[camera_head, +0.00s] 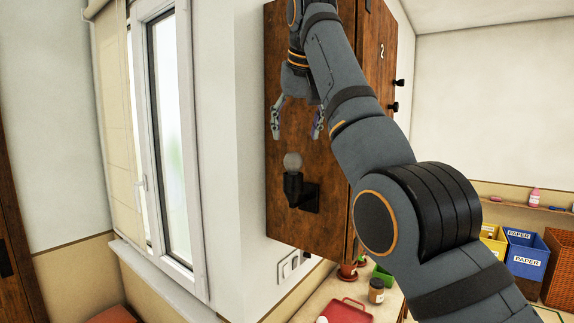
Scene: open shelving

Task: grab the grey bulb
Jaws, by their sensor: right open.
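The grey bulb (292,161) sits upright in a black wall-lamp socket (294,187) fixed to the side of a wooden cabinet (300,225). My right gripper (297,137) is above the bulb, with its two fingers pointing down and spread apart. The fingers are open and empty, one to each side of the bulb's line, and the fingertips are a little higher than the top of the bulb. My left gripper is not in view.
A window (170,140) is at left. Below the cabinet, a counter (318,298) holds a red tray (345,311), a jar (376,290) and a potted plant. Paper bins (527,262) stand at right. My right arm covers part of the cabinet front.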

